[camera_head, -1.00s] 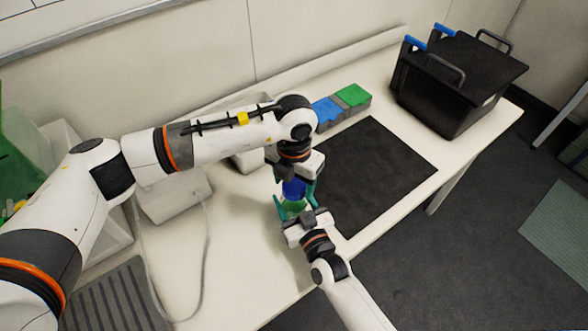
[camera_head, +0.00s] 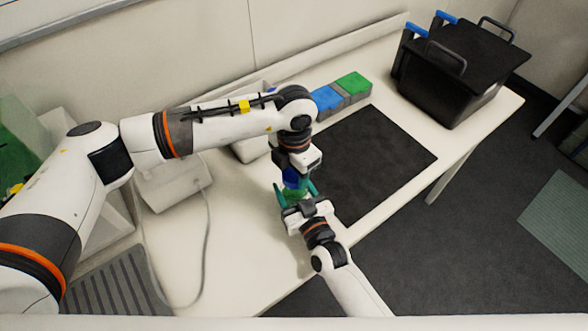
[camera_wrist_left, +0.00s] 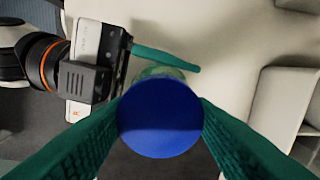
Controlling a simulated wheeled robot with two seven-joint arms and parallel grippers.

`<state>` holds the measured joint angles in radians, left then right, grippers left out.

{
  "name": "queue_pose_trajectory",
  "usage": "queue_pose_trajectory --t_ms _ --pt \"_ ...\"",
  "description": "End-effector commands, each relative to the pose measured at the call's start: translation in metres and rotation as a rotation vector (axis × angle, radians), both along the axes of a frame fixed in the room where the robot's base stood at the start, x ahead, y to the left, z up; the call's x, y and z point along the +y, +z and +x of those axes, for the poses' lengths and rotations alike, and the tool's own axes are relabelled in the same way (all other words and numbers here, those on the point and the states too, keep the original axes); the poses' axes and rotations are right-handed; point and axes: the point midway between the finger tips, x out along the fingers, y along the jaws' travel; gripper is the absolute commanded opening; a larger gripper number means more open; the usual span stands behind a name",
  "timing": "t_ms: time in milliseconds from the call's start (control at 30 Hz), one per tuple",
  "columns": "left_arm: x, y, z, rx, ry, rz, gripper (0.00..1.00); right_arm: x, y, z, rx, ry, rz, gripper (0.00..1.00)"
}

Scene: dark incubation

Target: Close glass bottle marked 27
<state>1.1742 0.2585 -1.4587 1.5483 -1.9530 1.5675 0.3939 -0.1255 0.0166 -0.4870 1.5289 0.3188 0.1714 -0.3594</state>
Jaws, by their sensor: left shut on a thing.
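The blue cap (camera_head: 291,179) is between the fingers of my left gripper (camera_head: 292,178), which is shut on it and points down. The round cap top (camera_wrist_left: 160,118) fills the middle of the left wrist view, with a teal finger on each side. The green-tinted glass bottle (camera_head: 296,195) is directly under the cap, upright as far as I can tell. My right gripper (camera_head: 295,192) reaches in from the front, its teal fingers on either side of the bottle, and looks shut on it. The marking 27 and the cap-to-neck contact are hidden.
A black mat (camera_head: 372,165) lies right of the grippers. Blue (camera_head: 327,101) and green (camera_head: 353,84) boxes stand behind it. A black crate (camera_head: 455,75) with a lid is at the table's far right. A white device (camera_head: 172,188) with a cable stands left.

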Motion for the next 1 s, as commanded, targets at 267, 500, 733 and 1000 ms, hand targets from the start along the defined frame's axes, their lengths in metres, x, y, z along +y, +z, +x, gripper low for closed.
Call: queue_pose_trajectory --t_ms 267,500,733,1000 --pt "0.0 0.0 0.0 -0.001 -0.096 0.001 0.56 0.0 -0.001 0.0 0.001 0.0 0.0 0.0" --pt "0.0 0.0 0.0 -0.001 -0.094 0.001 0.7 0.0 -0.001 0.0 0.001 0.0 0.0 0.0" --pt "0.0 0.006 0.001 -0.002 -0.094 -0.001 0.7 0.0 0.0 0.0 0.001 0.0 0.0 0.0" --pt "0.0 0.04 0.001 -0.003 -0.094 0.0 0.7 0.0 -0.001 0.0 0.001 0.0 0.0 0.0"
